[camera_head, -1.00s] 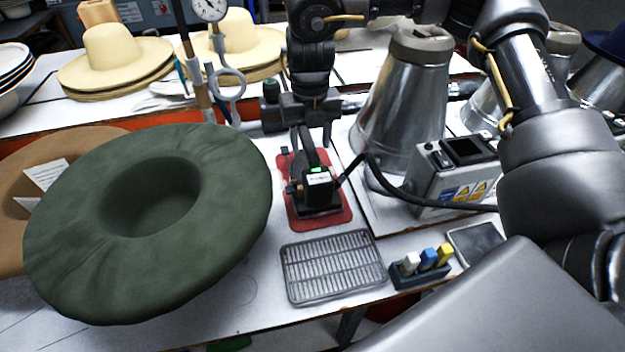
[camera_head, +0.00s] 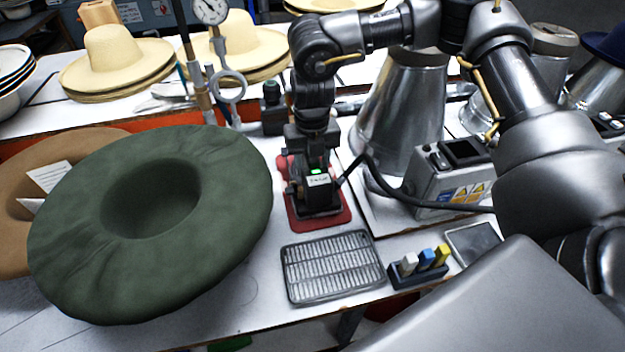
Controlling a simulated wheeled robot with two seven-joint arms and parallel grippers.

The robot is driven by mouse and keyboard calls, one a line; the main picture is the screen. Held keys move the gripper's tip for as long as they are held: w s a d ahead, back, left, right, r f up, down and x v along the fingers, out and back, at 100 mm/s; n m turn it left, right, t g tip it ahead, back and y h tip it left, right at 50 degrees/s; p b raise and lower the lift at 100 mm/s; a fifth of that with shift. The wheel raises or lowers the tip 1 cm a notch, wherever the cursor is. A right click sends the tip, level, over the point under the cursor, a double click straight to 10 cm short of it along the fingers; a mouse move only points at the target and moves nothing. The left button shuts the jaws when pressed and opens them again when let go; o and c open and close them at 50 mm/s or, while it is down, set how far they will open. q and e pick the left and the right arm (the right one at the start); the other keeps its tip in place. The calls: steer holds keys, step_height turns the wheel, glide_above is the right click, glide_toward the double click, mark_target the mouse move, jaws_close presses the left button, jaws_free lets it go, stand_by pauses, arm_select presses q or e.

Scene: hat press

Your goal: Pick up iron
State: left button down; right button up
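The iron (camera_head: 319,194) is small and black, with a green light and a white label on its near end. It sits on a red pad (camera_head: 338,219) on the white table. My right gripper (camera_head: 312,172) points down over the iron, at its handle. The handle is mostly hidden behind the gripper. The fingers are dark against the dark iron, and I cannot tell whether they are closed on it. My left gripper is out of view.
A green hat (camera_head: 225,235) lies left of the iron. A metal rack (camera_head: 333,267) and a block with coloured pieces (camera_head: 418,272) are in front. A metal cone (camera_head: 405,110) and a control box (camera_head: 450,180) stand right. A black cable runs from the iron towards the box.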

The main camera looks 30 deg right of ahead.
jaws_close()
steer(key=shift+w+r, duration=0.1)
steer(key=shift+r, duration=0.1)
